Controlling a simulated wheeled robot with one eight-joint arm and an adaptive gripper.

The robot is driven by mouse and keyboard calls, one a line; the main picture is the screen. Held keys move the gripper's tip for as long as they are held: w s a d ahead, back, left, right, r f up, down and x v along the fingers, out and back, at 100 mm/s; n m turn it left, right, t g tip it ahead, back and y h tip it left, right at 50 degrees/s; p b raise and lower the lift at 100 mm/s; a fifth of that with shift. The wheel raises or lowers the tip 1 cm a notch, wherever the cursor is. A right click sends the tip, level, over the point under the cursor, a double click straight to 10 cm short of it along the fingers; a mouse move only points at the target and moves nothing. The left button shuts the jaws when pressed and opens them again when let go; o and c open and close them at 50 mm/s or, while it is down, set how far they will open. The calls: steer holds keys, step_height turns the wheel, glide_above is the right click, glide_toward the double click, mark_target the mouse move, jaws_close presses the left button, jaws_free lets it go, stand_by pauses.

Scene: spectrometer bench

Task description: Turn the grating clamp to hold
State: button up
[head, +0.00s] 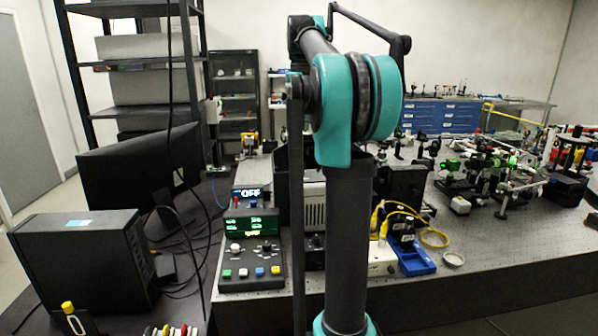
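I cannot pick out the grating clamp for certain in the head view. A small dark part with a yellow knob (68,308) and a pale slot stands at the bottom left, cut off by the picture edge; I cannot tell whether it is the clamp. A control box (230,283) with a lit green display, knobs and coloured buttons sits on the bench left of my arm. My teal and grey arm rises through the middle and hides part of the bench. My gripper is not in view.
A black monitor (128,185) and a dark computer case (80,262) stand at the left. A blue tray (417,262) and yellow cables (405,207) lie right of my arm. Crowded optics (488,165) fill the right table (520,228); its front strip is mostly bare.

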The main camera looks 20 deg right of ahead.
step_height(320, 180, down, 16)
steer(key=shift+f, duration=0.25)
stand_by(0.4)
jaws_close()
